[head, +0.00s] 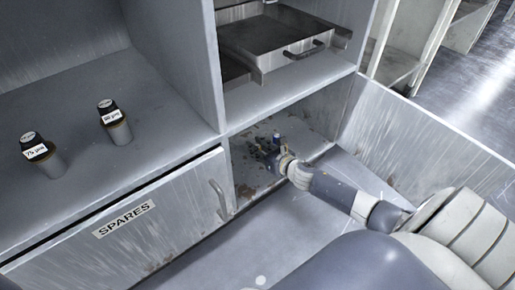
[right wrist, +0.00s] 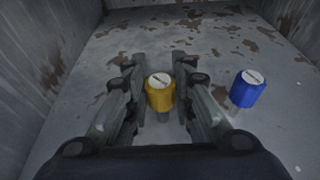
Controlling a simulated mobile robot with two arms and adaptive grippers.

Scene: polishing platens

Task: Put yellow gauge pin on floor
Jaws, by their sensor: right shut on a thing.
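The yellow gauge pin (right wrist: 161,95), a short cylinder with a pale marked top, stands between the fingers of my right gripper (right wrist: 160,92) in the right wrist view. The fingers are shut on it from both sides. In the head view my right gripper (head: 270,155) is inside the low compartment of the cabinet, and the yellow pin cannot be made out there. The compartment floor (right wrist: 215,55) is grey with brown worn patches. Whether the pin's base touches this floor is hard to tell. My left gripper is not in view.
A blue gauge pin (right wrist: 247,89) stands right of my right gripper. Compartment walls (right wrist: 55,50) rise close on both sides. Two dark-capped pins (head: 115,122) stand on the left shelf above a drawer marked SPARES (head: 125,219). A metal tray (head: 265,45) sits on the shelf above.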

